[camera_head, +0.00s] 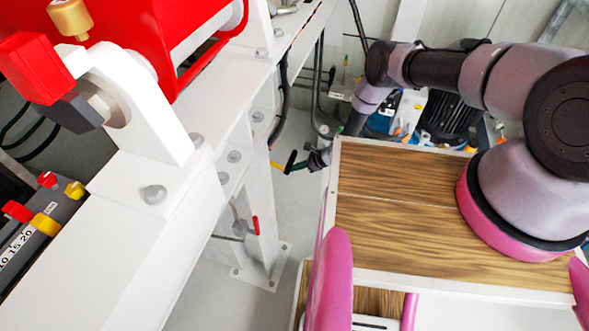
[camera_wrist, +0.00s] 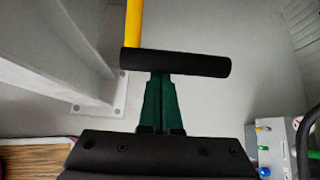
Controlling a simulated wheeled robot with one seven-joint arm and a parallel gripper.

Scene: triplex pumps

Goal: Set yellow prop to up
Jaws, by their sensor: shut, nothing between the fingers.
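The yellow prop (camera_wrist: 134,22) is a thin rod at the top of the wrist view, running down to the left end of a black crossbar (camera_wrist: 176,62). In the head view only a short yellow tip of the prop (camera_head: 275,165) shows, beside the white frame, with the black crossbar (camera_head: 291,161) next to it. My gripper (camera_wrist: 160,78) has green fingers that are shut and empty, their tips right at the crossbar's lower edge. I cannot tell whether they touch it. My gripper also shows in the head view (camera_head: 296,166). The prop's far end is hidden.
The white frame (camera_head: 262,190) stands left of my gripper, with a small red-tipped lever (camera_head: 255,226) low on its post. Red machinery (camera_head: 190,30) sits above left. A dark motor (camera_head: 449,115) and blue equipment (camera_head: 407,112) lie behind. Grey floor is open below the gripper.

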